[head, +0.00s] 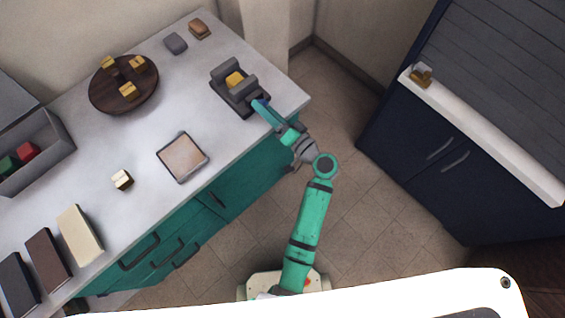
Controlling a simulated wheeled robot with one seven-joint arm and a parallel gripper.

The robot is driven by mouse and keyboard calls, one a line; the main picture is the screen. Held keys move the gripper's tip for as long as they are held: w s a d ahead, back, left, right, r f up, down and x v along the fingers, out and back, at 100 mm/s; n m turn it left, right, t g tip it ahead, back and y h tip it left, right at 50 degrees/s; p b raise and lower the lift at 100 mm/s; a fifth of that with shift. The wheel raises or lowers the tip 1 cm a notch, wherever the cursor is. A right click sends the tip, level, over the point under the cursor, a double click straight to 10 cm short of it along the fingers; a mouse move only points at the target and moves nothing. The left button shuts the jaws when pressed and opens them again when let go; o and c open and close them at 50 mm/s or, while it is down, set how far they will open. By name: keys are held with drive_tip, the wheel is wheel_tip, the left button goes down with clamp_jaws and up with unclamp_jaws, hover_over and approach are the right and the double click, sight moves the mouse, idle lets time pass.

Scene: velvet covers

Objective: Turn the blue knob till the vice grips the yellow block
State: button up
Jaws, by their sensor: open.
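The dark grey vice (224,71) stands near the right end of the pale worktop. The yellow block (235,79) sits between its two jaws; I cannot tell whether both jaws touch it. My gripper (259,103) is at the vice's near right side, with its open fingers at the place of the blue knob. Only a small bit of dark blue shows there, and my fingers hide most of the knob. I cannot tell whether they touch it.
A round dark wooden board (108,104) bears several yellow blocks. A shallow square tray (183,158) and a small pale block (122,180) lie on the worktop (85,155). A grey and a brown piece lie behind the vice. A dark blue cabinet (415,140) stands across the floor.

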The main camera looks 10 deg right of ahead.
drive_tip(key=n, duration=0.5)
drive_tip(key=shift+n, duration=0.3)
drive_tip(key=n, duration=0.6)
drive_tip(key=shift+s+d+n, duration=0.25)
drive_tip(key=shift+d+n, duration=0.05)
drive_tip(key=v, duration=1)
drive_tip(key=s+a+f+m+g+h, duration=0.1)
drive_tip(key=s+a+f+m+h, duration=0.25)
drive_tip(key=f, duration=0.25)
drive_tip(key=s+a+f+m+g+h, duration=0.1)
drive_tip(key=s+a+f+m+h, duration=0.1)
drive_tip(key=s+f+m+h, duration=0.3)
drive_tip(key=s+h, duration=0.2)
drive_tip(key=s, duration=0.9)
drive_tip(key=shift+s+d+m+h, duration=0.35)
drive_tip(key=shift+s, duration=0.05)
